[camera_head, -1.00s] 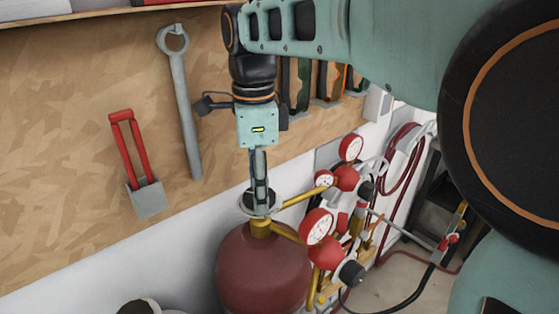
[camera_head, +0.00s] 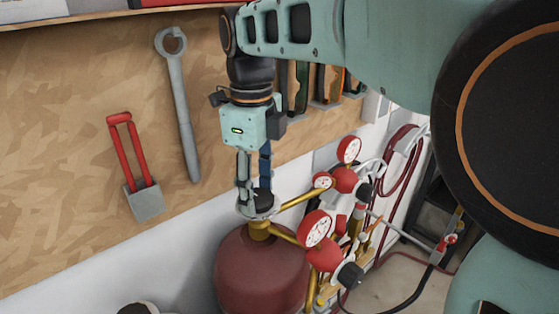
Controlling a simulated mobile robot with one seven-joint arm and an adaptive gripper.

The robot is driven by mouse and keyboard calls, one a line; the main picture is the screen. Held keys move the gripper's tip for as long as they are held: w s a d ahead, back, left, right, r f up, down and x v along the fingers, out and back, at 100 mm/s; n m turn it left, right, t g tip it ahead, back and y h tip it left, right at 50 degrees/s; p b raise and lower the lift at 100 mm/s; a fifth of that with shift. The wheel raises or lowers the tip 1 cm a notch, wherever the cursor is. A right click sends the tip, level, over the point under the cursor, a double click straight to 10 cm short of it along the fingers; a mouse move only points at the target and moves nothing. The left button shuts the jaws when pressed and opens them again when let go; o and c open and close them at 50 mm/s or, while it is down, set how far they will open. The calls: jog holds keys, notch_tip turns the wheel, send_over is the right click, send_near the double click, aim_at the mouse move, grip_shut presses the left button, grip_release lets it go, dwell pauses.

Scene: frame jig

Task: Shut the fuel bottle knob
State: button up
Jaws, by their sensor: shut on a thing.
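The fuel bottle (camera_head: 262,272) is a dark red, rounded cylinder that stands at the lower middle of the head view. Its knob (camera_head: 262,204) is a dark disc with a pale rim on top of the brass valve (camera_head: 259,229). My gripper (camera_head: 256,200) points straight down from above, its two fingers on the knob. The fingers are shut on the knob and cover part of it. Brass pipes lead from the valve to the right, to red-rimmed gauges (camera_head: 317,229).
A regulator with a red body and black knob (camera_head: 350,274) sits close to the right of the bottle. A wooden tool board with a wrench (camera_head: 178,100) and a red-handled tool (camera_head: 133,160) is behind. Red hoses (camera_head: 397,165) hang at the right.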

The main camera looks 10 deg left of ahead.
aim_at(257, 196)
dwell(0.3)
jog(key=o, duration=1.2)
jog(key=shift+c, duration=0.2)
notch_tip(257, 196, up, 12)
